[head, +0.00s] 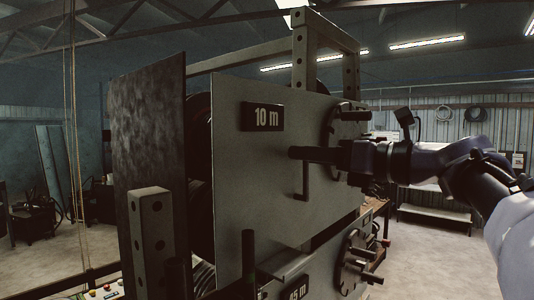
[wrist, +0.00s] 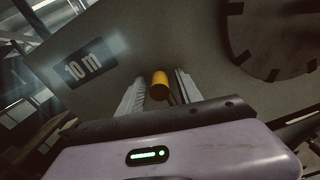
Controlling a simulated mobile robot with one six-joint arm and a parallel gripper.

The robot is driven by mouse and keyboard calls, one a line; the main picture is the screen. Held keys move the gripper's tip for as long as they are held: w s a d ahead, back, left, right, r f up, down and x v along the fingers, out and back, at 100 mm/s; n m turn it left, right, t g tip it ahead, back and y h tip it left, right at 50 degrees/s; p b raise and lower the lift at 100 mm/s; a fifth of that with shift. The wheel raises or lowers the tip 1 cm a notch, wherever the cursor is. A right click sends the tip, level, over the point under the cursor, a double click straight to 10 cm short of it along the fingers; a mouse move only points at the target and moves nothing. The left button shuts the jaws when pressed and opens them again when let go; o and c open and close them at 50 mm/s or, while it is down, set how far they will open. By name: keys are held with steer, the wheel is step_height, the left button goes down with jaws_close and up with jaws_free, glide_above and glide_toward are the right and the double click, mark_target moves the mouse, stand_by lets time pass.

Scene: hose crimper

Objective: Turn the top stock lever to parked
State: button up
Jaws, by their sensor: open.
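The upper grey panel (head: 245,175) carries a dark plate reading 10 m (head: 263,117), which also shows in the wrist view (wrist: 84,68). My gripper (head: 310,154) is at the front of this panel, right of and below the plate. In the wrist view its two fingers (wrist: 159,80) are open, one on each side of a yellow rounded handle end (wrist: 160,84), which appears to belong to the top lever. Gaps show beside the handle, and I cannot tell whether either finger touches it. In the head view my gripper hides the handle. A thin dark bent rod (head: 305,182) hangs below my gripper.
A round dark notched flange (head: 349,125) stands right of the plate, close to my gripper; it shows large in the wrist view (wrist: 275,35). Below is a second panel with another plate (head: 298,292) and handwheel (head: 357,262).

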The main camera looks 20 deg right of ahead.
steer(key=shift+s, duration=0.1)
jaws_close()
stand_by(1.2)
